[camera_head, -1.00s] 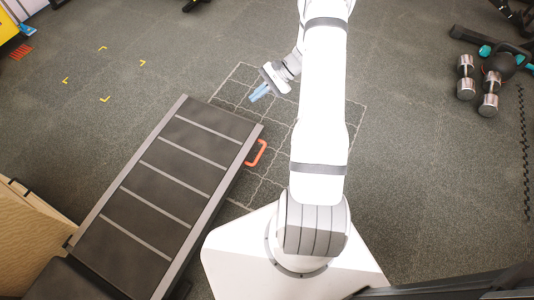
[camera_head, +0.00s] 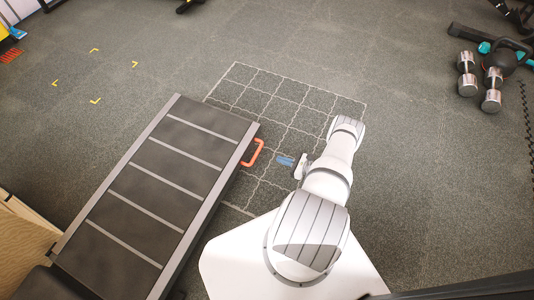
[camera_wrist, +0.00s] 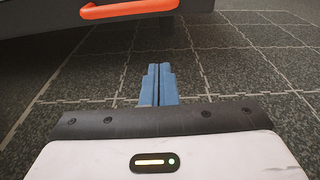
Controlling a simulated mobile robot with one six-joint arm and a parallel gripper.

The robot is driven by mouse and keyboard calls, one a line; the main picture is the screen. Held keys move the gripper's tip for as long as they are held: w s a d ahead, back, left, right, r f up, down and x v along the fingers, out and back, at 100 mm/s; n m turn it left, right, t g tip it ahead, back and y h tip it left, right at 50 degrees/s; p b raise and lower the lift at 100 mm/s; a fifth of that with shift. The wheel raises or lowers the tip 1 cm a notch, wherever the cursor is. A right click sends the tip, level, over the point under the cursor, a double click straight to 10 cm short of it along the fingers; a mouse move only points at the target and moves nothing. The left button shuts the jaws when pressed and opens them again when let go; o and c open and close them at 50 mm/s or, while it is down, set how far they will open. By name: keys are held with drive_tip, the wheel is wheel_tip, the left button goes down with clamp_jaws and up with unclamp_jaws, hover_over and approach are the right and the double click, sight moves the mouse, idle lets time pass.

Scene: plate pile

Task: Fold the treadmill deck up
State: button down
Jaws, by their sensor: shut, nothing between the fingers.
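The treadmill deck (camera_head: 152,192) lies low and flat at the left in the head view, dark with pale cross stripes. An orange handle (camera_head: 254,153) sticks out from its right side near the far end. The handle also shows at the top of the wrist view (camera_wrist: 128,9), with the deck's dark edge (camera_wrist: 60,24) behind it. My gripper (camera_head: 284,161) is just right of the handle, apart from it, with its blue fingers pointing toward the deck. In the wrist view the fingers (camera_wrist: 158,70) are together with nothing between them, below the handle in the picture.
Interlocking floor tiles (camera_head: 290,100) lie clear beyond and right of the deck. Two dumbbells (camera_head: 467,74) and a kettlebell (camera_head: 502,58) are at the far right. A tan panel (camera_head: 22,245) stands at the left edge. Yellow corner marks (camera_head: 95,100) are on the floor.

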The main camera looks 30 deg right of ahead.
drive_tip(key=b+x, duration=0.2)
drive_tip(key=x, duration=0.8)
drive_tip(key=shift+a+f, duration=0.2)
drive_tip(key=shift+s+d+r, duration=0.1)
drive_tip(key=shift+s+r, duration=0.05)
drive_tip(key=shift+r, duration=0.55)
drive_tip(key=shift+s+d+r, duration=0.15)
drive_tip(key=shift+r, duration=0.55)
drive_tip(key=shift+s+d+r, duration=0.1)
drive_tip(key=shift+s+r, duration=0.05)
drive_tip(key=shift+r, duration=0.55)
drive_tip(key=shift+r, duration=0.1)
